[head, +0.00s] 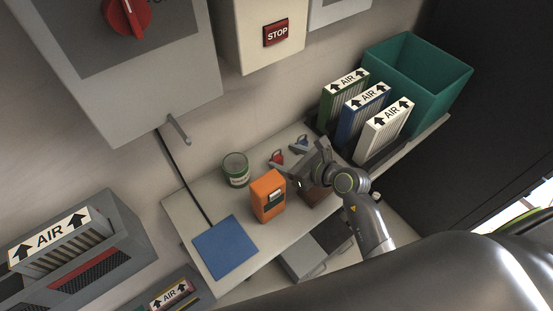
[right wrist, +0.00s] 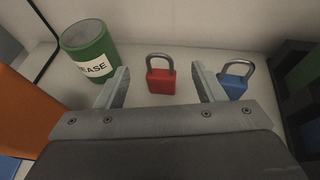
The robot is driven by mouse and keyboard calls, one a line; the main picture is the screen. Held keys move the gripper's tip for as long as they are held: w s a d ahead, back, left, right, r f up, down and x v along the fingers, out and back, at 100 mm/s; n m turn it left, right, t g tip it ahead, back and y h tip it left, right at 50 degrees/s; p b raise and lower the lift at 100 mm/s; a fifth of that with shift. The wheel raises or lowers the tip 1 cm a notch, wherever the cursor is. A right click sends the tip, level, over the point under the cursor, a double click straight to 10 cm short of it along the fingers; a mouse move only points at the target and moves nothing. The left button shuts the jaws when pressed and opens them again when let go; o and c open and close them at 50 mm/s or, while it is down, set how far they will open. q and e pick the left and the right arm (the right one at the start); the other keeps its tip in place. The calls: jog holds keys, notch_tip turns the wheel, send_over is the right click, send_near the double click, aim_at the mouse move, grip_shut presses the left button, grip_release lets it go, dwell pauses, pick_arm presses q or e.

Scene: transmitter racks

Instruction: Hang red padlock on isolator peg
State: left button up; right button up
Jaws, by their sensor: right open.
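The red padlock (head: 276,158) stands upright on the shelf, shackle up; in the right wrist view the red padlock (right wrist: 161,81) shows between my fingers. My right gripper (head: 289,165) is open and points toward the red padlock, with a finger to either side of it in the wrist view (right wrist: 160,88). The fingers do not appear to touch it. A grey peg (head: 179,131) sticks out below the isolator box (head: 165,85) with the red rotary switch (head: 128,14). My left gripper is out of view.
A blue padlock (right wrist: 233,80) stands just right of the right finger. A green grease can (head: 236,170), an orange device (head: 268,196) and a blue mat (head: 225,248) are on the shelf (head: 185,207). Air filters (head: 361,115) and a green bin (head: 456,80) stand to the right.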

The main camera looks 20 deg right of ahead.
aim_at(277, 158)
jog(key=shift+f+p+x, duration=0.15)
jog(key=shift+x, duration=1.4)
jog(key=shift+f+p+x, duration=0.15)
jog(key=shift+f+x, duration=0.05)
jog(key=shift+x, duration=1.3)
jog(key=shift+s+d, duration=0.1)
jog(key=c, duration=1.1)
